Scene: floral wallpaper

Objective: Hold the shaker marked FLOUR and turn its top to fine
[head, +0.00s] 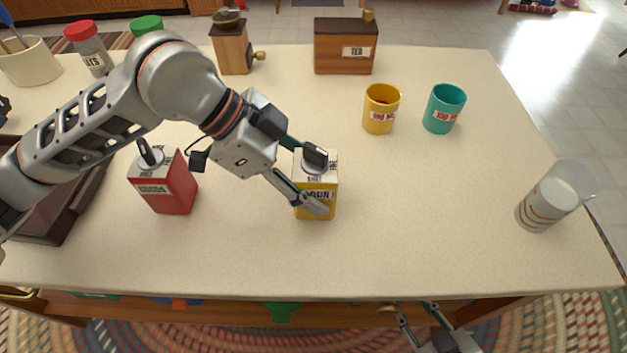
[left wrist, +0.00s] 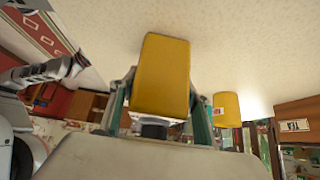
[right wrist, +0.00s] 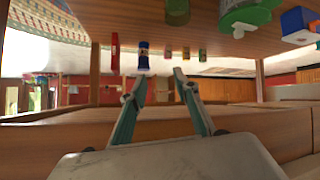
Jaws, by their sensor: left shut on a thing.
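The yellow FLOUR shaker (head: 327,206) stands upright on the table, with a pale top bearing printed words and a dark grey turning knob (head: 316,158). The knob's setting is too small to read. My left gripper (head: 308,180) is shut around the shaker's body, one finger across its front and the other behind it, mostly hidden. In the left wrist view the yellow body (left wrist: 162,75) sits between the fingers. My right gripper (head: 418,325) is empty and below the table's front edge, fingers apart. Its spread fingers also show in the right wrist view (right wrist: 160,95).
A red shaker (head: 168,190) stands to the left, beside a dark brown tray (head: 50,222). A yellow mug (head: 379,112), a teal mug (head: 443,112) and a wooden tea box (head: 345,48) stand behind. The table right of the FLOUR shaker is clear.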

